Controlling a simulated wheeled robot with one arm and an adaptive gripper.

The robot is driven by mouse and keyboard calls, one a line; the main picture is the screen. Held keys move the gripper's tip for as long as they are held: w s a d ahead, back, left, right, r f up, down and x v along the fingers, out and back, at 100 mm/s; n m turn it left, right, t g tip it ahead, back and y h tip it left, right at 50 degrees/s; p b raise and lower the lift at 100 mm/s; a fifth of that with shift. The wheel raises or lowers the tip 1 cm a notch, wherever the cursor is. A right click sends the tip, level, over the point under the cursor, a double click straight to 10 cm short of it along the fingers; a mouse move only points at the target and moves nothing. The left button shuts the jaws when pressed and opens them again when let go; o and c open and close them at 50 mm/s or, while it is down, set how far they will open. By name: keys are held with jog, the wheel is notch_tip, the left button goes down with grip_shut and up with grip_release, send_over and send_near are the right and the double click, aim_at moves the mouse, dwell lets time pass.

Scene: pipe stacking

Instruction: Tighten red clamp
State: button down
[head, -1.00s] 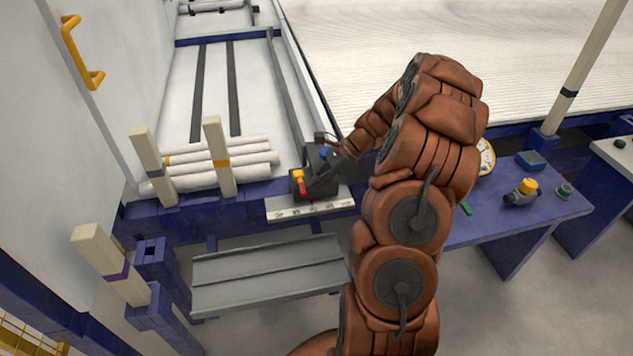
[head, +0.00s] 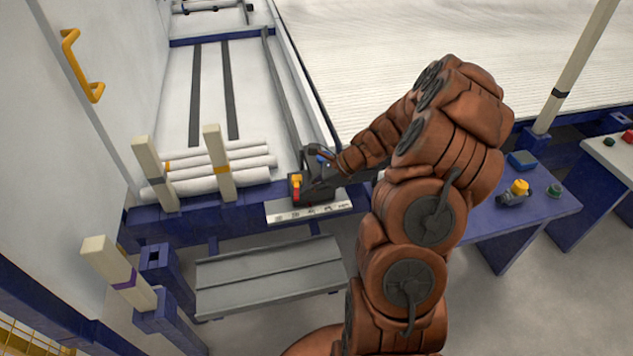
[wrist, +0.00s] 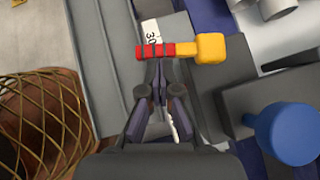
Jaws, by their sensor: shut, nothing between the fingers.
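The red clamp handle (wrist: 156,50) is ribbed and joins a yellow head (wrist: 211,48); it lies crosswise at the top middle of the wrist view. In the head view the red handle (head: 296,194) and yellow head sit on a dark block at the bench edge. My gripper (wrist: 160,66) is shut and empty. Its fingertips are right beside the red handle in the wrist view; whether they touch it I cannot tell. In the head view my gripper (head: 308,187) is just right of the clamp, its tips partly hidden.
A blue knob (wrist: 287,133) stands right of my gripper on a dark block. A numbered white scale (head: 309,212) lies along the bench edge. White pipes (head: 222,178) rest between posts to the left. A grey sloped tray (head: 268,275) is below.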

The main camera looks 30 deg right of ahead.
aim_at(296, 195)
jog(key=shift+w+a+r+m+t+h+p, duration=0.1)
jog(key=shift+a+m+t+h+p, duration=0.35)
jog(key=shift+m+p, duration=0.4)
jog(key=shift+w+a+r+m+t+h+p, duration=0.1)
jog(key=shift+a+m+t+h+p, duration=0.35)
jog(key=shift+m+p, duration=0.4)
jog(key=a+p, duration=0.1)
jog(key=p, duration=0.1)
jog(key=shift+w+a+r+p, duration=0.1)
jog(key=shift+w+a+p, duration=0.2)
jog(key=shift+a+p, duration=0.1)
jog(key=shift+w+a+f+p, duration=0.15)
jog(key=shift+w+a+p, duration=0.45)
jog(key=shift+w+p, duration=0.45)
jog(key=shift+w+a+f+p, duration=0.1)
jog(key=shift+w+a+p, duration=0.6)
jog(key=shift+p, duration=0.45)
jog(key=shift+w, duration=0.2)
jog(key=shift+s, duration=0.1)
